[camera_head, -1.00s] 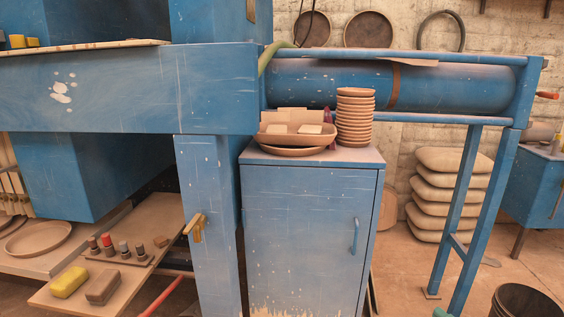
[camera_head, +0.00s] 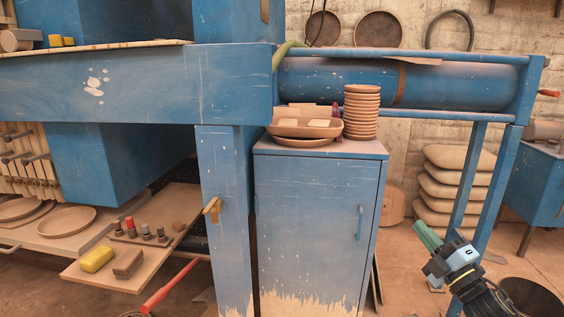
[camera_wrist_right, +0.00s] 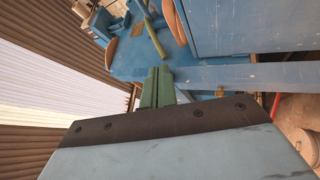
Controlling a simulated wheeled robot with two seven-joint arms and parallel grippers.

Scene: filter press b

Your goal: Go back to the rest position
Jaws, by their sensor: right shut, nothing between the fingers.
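My right gripper (camera_head: 427,236) is at the lower right of the head view, in front of the blue frame leg and the stacked sacks. Its green fingers are together with nothing between them. The right wrist view shows the same green fingers (camera_wrist_right: 158,86) closed and empty, with blue machinery beyond them. My left gripper is in neither view.
A blue cabinet (camera_head: 312,225) stands left of my right gripper, with stacked bowls (camera_head: 361,112) and a tray (camera_head: 289,129) on top. Sacks (camera_head: 450,190) are piled behind it. A dark bin (camera_head: 532,298) stands at the lower right. A low shelf (camera_head: 165,262) is at left.

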